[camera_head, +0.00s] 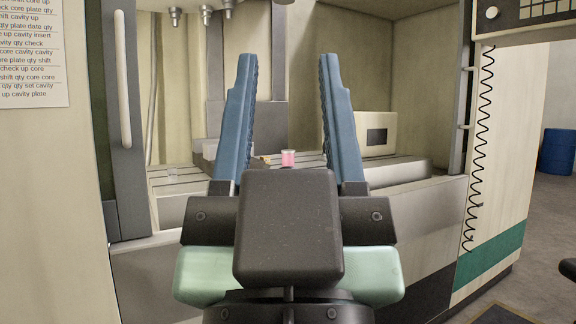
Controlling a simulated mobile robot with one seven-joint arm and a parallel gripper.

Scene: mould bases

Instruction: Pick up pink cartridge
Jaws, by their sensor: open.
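The pink cartridge (288,158) is a small, short cylinder, pink with a paler upper part. It stands upright on the machine table (397,172) inside the machine. My gripper (288,66) is open, with its two blue fingers spread wide. The cartridge shows in the gap between the fingers, farther back, and nothing is held. My gripper's dark body hides part of the table in front of the cartridge.
A small brownish thing (264,158) lies left of the cartridge. A beige box (375,135) stands at the back right. The machine's door (125,110) is at the left, and tool heads hang above.

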